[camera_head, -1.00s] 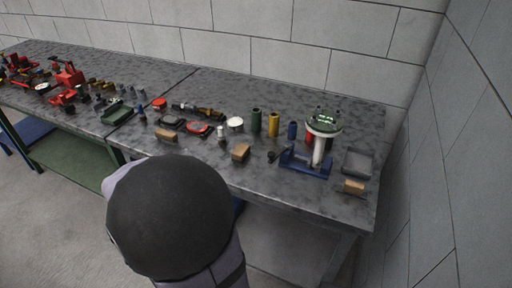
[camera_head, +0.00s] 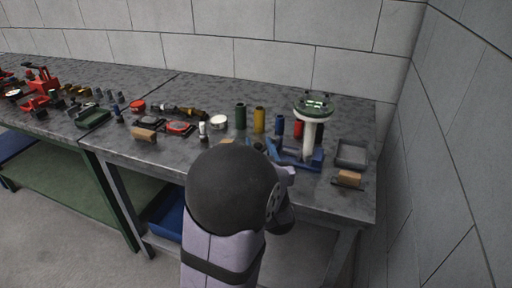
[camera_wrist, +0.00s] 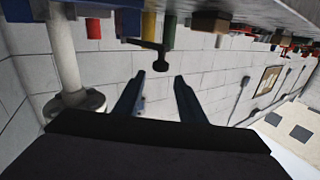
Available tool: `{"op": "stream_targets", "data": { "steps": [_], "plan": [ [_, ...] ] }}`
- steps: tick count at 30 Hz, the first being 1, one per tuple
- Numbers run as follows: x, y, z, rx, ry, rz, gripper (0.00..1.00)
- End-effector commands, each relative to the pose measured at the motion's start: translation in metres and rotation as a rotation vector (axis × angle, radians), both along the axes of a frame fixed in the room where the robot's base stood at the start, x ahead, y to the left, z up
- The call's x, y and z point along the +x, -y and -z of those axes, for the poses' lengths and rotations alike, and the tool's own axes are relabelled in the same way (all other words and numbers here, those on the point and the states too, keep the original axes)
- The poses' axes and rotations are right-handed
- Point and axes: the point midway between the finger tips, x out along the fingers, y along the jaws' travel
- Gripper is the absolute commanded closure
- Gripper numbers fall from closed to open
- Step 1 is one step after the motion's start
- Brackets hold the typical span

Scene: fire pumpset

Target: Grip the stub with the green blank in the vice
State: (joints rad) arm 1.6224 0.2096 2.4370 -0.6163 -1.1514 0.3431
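The stub (camera_head: 310,138) is a white upright pipe with a flange, standing at the blue vice (camera_head: 312,161) on the bench. The green blank (camera_head: 314,104) lies on top of its flange. In the wrist view the picture is upside down; the stub (camera_wrist: 64,50) and its flange (camera_wrist: 75,108) show at left. A dark rod with a round knob (camera_wrist: 160,64), apparently the vice handle, points between my fingers. My gripper (camera_wrist: 158,80) is open and empty, its tips just short of the knob. In the head view my arm mostly hides the gripper. Whether the vice jaws touch the stub cannot be told.
Green (camera_head: 240,116), yellow (camera_head: 259,120), blue and red cylinders stand behind the vice. A grey tray (camera_head: 351,153) and a wooden-coloured block (camera_head: 347,179) are to its right. Several tools and parts lie along the left of the bench. A wall closes the right side.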

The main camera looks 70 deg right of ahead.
Motion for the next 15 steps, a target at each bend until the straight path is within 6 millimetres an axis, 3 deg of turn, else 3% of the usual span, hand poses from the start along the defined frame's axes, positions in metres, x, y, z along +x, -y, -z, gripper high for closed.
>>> {"op": "stream_targets", "data": {
  "steps": [1, 3, 15],
  "plan": [
    [-0.0018, -0.0016, 0.0115, -0.011, -0.017, -0.004, 0.63],
    [-0.0038, -0.0030, 0.0149, -0.024, -0.034, -0.008, 0.63],
    [-0.0016, 0.0008, 0.0165, -0.036, -0.054, -0.015, 0.63]
  ]
}}
